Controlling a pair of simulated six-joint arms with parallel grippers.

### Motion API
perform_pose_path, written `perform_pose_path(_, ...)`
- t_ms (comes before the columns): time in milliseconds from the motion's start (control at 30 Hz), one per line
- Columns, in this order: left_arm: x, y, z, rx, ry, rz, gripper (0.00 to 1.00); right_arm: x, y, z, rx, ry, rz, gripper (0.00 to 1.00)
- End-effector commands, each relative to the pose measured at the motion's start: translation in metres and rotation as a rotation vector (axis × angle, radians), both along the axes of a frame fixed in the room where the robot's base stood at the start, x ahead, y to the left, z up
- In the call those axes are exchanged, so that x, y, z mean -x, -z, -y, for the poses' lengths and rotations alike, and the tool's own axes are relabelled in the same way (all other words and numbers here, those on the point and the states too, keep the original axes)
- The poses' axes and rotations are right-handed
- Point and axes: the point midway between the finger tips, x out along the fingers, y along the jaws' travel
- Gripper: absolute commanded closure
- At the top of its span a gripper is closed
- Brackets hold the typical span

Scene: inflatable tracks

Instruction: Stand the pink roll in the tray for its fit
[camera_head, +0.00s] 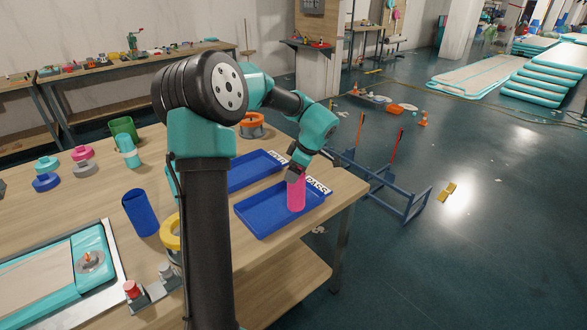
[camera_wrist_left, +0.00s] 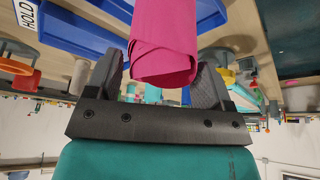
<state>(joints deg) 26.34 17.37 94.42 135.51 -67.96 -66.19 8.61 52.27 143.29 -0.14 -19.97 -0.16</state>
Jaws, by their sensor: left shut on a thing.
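My left gripper (camera_head: 295,177) is shut on the top of the roll from above. In the left wrist view the pink roll (camera_wrist_left: 163,45) sits between the two dark fingers of the gripper (camera_wrist_left: 157,78). Its lower end seems to be at the tray floor, but I cannot tell if it touches. My right gripper is not in view.
A second blue tray (camera_head: 250,172) lies just behind; a HOLD label (camera_wrist_left: 15,40) shows in the wrist view. The table's right edge is close to the near tray.

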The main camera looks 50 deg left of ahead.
Motion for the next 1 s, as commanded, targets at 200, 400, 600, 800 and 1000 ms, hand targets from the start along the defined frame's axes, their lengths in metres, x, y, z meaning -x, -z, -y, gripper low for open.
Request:
perform_pose_path(200,-0.031,0.005,-0.035,-0.001,-0.003,0.001,0.77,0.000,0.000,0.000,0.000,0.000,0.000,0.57)
perform_pose_path(400,-0.053,0.008,-0.061,-0.001,-0.002,0.000,0.77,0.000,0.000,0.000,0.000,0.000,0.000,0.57)
perform_pose_path(600,-0.060,0.008,-0.068,0.000,0.000,0.001,0.77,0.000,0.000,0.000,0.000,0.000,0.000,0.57)
perform_pose_path(800,-0.059,0.008,-0.068,0.000,0.000,0.001,0.77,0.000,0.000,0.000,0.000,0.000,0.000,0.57)
perform_pose_path(1000,-0.059,0.023,-0.067,0.002,0.001,-0.003,0.77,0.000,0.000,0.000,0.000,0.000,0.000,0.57)
